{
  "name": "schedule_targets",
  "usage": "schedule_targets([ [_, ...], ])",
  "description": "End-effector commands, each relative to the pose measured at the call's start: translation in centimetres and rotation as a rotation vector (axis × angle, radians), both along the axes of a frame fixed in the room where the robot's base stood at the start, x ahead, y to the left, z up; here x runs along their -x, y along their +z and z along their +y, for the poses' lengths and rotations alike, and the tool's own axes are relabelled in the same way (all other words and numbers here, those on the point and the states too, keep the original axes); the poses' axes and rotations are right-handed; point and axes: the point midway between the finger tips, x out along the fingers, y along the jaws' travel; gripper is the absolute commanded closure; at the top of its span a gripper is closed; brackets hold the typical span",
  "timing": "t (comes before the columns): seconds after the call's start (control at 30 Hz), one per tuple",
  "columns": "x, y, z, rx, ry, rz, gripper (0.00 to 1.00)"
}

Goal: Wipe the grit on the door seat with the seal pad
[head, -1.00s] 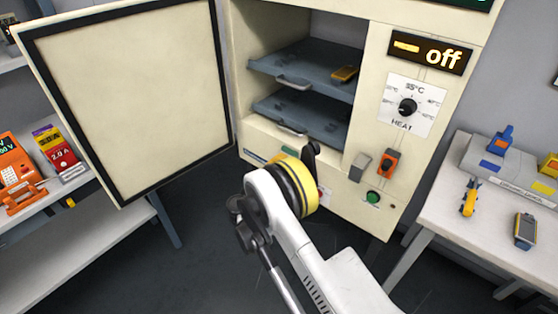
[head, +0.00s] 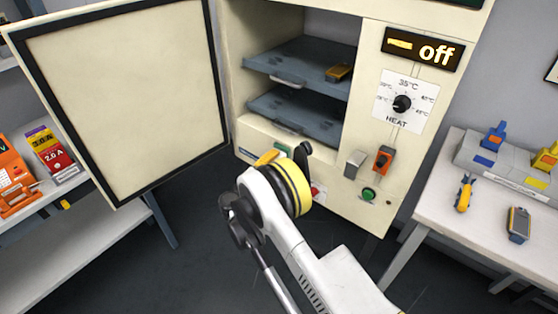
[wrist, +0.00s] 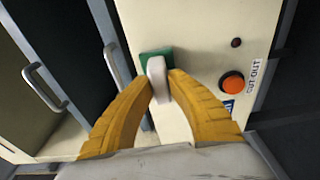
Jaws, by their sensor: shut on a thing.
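My gripper (wrist: 158,85) has its yellow fingers shut on the pale handle of the seal pad, whose green body (wrist: 150,56) shows just beyond the fingertips. In the head view, a green patch that looks like the pad (head: 283,148) shows above my wrist, in front of the cream sill below the trays. The pad is at the cream front face near the chamber opening; I cannot tell whether it touches. The door seat (head: 252,128) is the cream frame around the opening, partly hidden by my gripper. I cannot make out any grit.
The cabinet door (head: 125,90) stands wide open at left, with a black edge seal. Two grey trays with handles, upper (head: 290,62) and lower (head: 300,115), sit inside. A red-orange button (wrist: 232,82) is right of my fingers. A bench (head: 450,215) with tools stands at right.

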Motion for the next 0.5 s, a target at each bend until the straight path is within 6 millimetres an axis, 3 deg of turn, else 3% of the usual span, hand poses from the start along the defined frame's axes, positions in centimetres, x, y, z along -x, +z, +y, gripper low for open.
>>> schedule_targets([
  [0.5,0.82,0.02,0.91,0.0,0.003,0.0,1.0],
])
